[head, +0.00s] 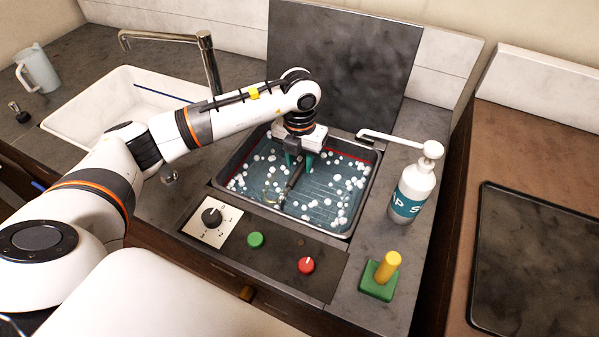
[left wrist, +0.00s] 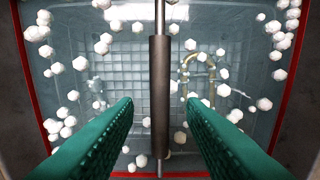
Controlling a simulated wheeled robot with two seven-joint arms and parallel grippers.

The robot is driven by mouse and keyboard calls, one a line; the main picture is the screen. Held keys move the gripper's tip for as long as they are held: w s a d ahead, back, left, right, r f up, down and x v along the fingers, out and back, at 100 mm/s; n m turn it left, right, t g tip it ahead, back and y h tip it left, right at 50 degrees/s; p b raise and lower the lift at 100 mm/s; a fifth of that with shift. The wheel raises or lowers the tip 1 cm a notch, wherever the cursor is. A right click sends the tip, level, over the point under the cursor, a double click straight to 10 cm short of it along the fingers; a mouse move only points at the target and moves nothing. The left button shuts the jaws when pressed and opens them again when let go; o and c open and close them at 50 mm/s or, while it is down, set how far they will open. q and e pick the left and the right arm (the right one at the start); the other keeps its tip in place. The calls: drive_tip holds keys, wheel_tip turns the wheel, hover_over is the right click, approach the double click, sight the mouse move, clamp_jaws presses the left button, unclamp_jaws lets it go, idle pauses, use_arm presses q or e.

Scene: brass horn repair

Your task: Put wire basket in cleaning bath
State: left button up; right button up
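The wire basket (head: 318,203) sits low in the cleaning bath (head: 366,190), under bluish liquid with white bubbles. Its mesh floor (left wrist: 125,78) shows in the left wrist view, with a bent brass tube (left wrist: 184,70) at the right. The basket's bar handle with a dark grip (left wrist: 160,75) stands above the mesh. My left gripper (head: 299,162) is over the bath, pointing down. Its two green fingers (left wrist: 160,108) are apart, one on each side of the handle, with a visible gap on both sides. My right gripper is not in view.
A control panel with a dial (head: 212,217), a green button (head: 255,240) and a red knob (head: 306,265) lies in front of the bath. A soap bottle (head: 412,190) and a yellow-handled green block (head: 380,275) stand to its right. A white sink (head: 110,105) is at left.

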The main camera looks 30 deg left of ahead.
use_arm(q)
wheel_tip(320, 180, up, 7)
drive_tip(key=shift+f+b, duration=0.2)
drive_tip(key=shift+b, duration=0.3)
